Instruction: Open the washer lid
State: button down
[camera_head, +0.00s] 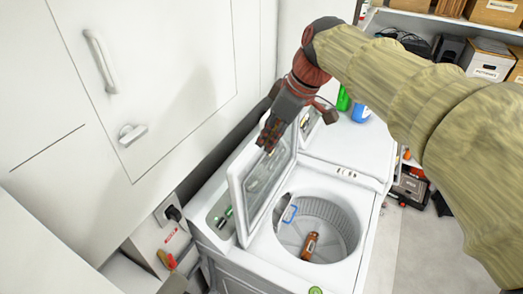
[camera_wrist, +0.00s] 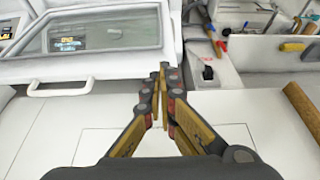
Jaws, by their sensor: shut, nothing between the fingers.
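The white washer (camera_head: 340,172) stands below my arm. Its lid (camera_head: 237,207), a white frame with a glassy panel, stands raised and steeply tilted at the left of the opening. The round metal drum (camera_head: 345,225) is exposed, with a brown bottle (camera_head: 310,246) inside. My gripper (camera_head: 267,148) is at the lid's upper edge in the head view; whether it touches the lid is unclear. In the wrist view my gripper (camera_wrist: 163,72) has its fingers together and empty. A framed glass panel (camera_wrist: 105,32) lies at upper left there; I cannot tell whether it is the lid.
White cabinet doors with handles (camera_head: 101,60) rise close on the left. Green (camera_head: 343,99) and blue bottles (camera_head: 361,112) stand behind. Shelves with boxes (camera_head: 487,60) are at the right; open floor (camera_head: 405,250) lies below them.

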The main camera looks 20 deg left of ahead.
jog(key=shift+d+r, duration=0.2)
jog(key=shift+r, duration=0.2)
